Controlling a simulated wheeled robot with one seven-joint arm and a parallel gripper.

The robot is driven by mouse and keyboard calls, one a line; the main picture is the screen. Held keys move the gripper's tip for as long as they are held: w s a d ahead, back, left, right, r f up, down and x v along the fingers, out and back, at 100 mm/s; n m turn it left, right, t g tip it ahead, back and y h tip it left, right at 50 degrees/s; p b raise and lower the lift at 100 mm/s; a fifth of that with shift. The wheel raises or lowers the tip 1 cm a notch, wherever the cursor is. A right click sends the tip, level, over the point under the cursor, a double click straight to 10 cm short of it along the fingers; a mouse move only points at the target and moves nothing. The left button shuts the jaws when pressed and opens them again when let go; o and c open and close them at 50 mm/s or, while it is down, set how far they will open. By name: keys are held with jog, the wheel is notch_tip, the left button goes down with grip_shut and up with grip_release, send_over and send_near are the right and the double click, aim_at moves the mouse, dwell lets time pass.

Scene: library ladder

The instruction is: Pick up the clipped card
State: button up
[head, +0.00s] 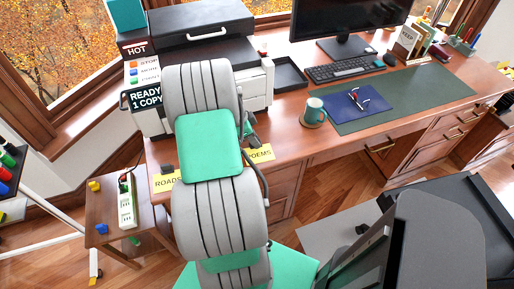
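Two yellow cards show at the desk's front left edge: one reads ROADS (166,183) and one reads POEMS (260,153). A small dark piece (167,169) sits at the top of the ROADS card; I cannot tell if it is a clip. My arm passes in front of the gap between the cards and hides part of that edge. A dark grey part that looks like my gripper (251,141) shows just beside the arm, close above the POEMS card. Its fingers are too hidden to tell whether they are open or touch the card.
A printer (255,82) stands behind my arm on the desk (290,140). A teal mug (314,110), a blue folder (357,101), a keyboard (337,72) and a monitor (350,20) are to its right. A small side table (100,215) holds a power strip (126,207) at left.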

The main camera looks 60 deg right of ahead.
grip_shut()
